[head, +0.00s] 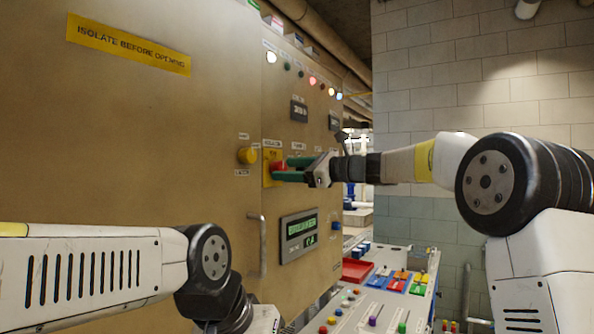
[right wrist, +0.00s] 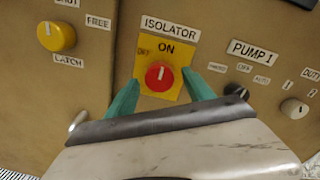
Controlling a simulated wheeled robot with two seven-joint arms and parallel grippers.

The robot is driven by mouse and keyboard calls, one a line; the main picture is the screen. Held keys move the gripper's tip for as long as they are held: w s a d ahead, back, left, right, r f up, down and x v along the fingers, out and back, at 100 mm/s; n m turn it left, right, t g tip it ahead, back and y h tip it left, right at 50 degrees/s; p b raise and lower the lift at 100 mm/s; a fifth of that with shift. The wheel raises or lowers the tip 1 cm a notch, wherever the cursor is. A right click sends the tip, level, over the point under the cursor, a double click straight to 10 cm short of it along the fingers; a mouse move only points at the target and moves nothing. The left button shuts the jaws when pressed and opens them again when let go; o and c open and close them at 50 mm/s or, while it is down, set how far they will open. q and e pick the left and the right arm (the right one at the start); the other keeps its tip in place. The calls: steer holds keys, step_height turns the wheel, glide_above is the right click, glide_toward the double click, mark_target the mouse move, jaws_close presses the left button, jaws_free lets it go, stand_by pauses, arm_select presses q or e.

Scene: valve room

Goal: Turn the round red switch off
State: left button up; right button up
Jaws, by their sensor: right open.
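The round red switch (right wrist: 159,76) sits on a yellow plate (right wrist: 178,52) labelled ISOLATOR. Its white mark points up toward ON; OFF is printed at the plate's upper left. In the head view the red switch (head: 280,166) is partly hidden by my right gripper (head: 284,169). My right gripper (right wrist: 159,80) is open, with one green fingertip on each side of the switch. I cannot tell whether the fingers touch it. My left arm shows at the lower left of the head view, but its gripper is not visible.
A yellow knob (right wrist: 57,36) is left of the switch; a black PUMP 1 knob (right wrist: 236,92) and a white knob (right wrist: 294,108) are right. A vertical handle (head: 257,245) and a green display (head: 299,236) lie below. A console (head: 350,315) with coloured controls stands lower right.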

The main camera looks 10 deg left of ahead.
steer(key=shift+w+a, duration=0.2)
steer(key=shift+a, duration=0.5)
jaws_close()
